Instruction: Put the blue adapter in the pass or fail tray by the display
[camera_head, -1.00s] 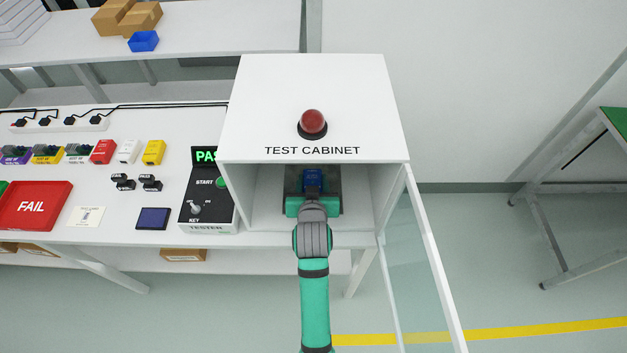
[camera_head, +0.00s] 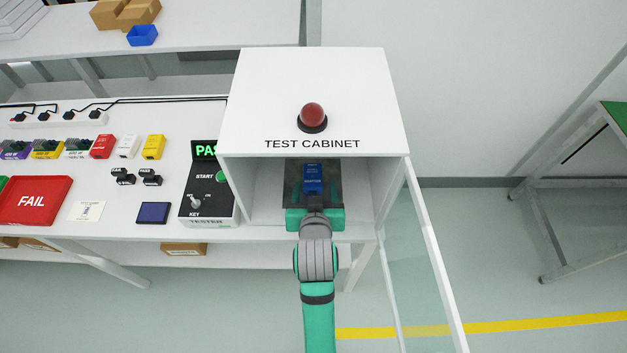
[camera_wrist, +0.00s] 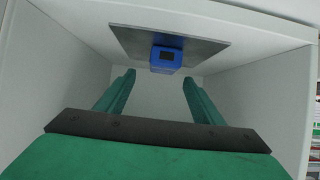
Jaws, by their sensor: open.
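The blue adapter (camera_head: 313,181) sits on a dark plate (camera_head: 293,196) inside the open test cabinet (camera_head: 262,190). The wrist view also shows the adapter (camera_wrist: 166,58) on the plate (camera_wrist: 210,47), beyond the fingertips. My gripper (camera_wrist: 157,84) is open and empty, its two green fingers apart and short of the adapter. The red FAIL tray (camera_head: 35,201) lies at the left of the bench. A green edge (camera_head: 3,184) shows at the left border, mostly out of view.
The cabinet's glass door (camera_head: 425,260) stands open at the right of my arm. The cabinet walls and roof enclose my gripper closely. The tester (camera_head: 208,205), a dark blue pad (camera_head: 153,213) and several small coloured boxes lie on the bench to the left.

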